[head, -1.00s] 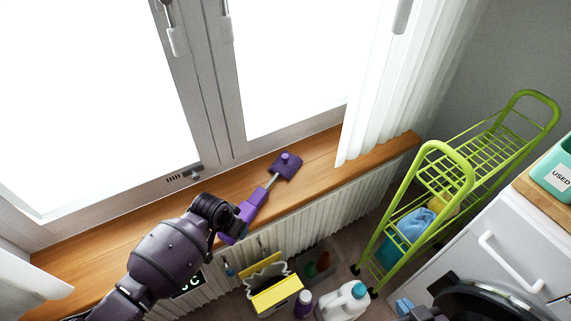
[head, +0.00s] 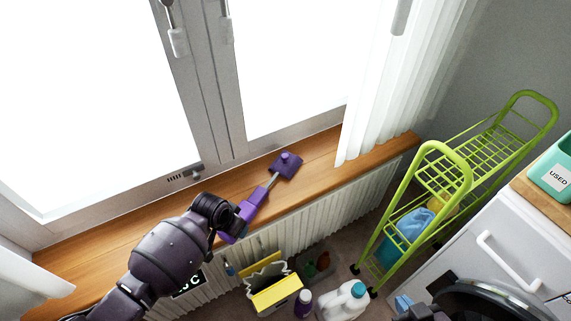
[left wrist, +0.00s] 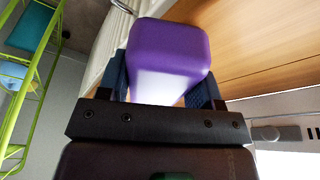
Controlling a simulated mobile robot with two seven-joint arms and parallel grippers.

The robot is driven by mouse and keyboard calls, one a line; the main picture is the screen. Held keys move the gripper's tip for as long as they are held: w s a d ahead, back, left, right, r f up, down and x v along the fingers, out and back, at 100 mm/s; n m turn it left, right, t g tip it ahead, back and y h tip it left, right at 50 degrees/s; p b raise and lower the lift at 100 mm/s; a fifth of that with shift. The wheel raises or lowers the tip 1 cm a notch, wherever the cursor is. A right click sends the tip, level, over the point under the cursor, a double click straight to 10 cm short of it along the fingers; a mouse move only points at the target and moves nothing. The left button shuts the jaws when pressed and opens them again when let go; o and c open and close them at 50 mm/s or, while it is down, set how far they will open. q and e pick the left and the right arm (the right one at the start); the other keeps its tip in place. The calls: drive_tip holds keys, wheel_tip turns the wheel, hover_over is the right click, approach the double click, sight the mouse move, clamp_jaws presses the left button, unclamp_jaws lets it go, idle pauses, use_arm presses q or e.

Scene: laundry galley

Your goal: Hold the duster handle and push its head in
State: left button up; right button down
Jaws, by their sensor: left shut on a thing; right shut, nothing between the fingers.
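The duster lies along the wooden windowsill. Its purple square head (head: 286,165) with a small knob is at the far end, joined by a thin grey shaft (head: 272,181) to the purple handle (head: 254,201). My left gripper (head: 238,222) is shut on the near end of the handle, partly hidden by my arm. In the left wrist view the purple handle (left wrist: 168,52) sits between the two dark blue fingers. The grey shaft shows between handle and head. My right gripper (head: 404,304) is at the bottom edge, shut and empty, away from the duster.
The windowsill (head: 325,153) is clear around the duster head, below the window and white curtain (head: 385,90). A radiator (head: 330,205) stands below. A green cart (head: 405,190), a yellow-and-white box (head: 275,297) and a white bottle (head: 343,303) stand on the floor. A washer (head: 500,250) is at right.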

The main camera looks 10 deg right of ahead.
use_arm(q)
drive_tip(key=o, duration=1.5)
drive_tip(key=shift+o, duration=0.2)
drive_tip(key=shift+v, duration=3.8)
drive_tip(key=v, duration=1.2)
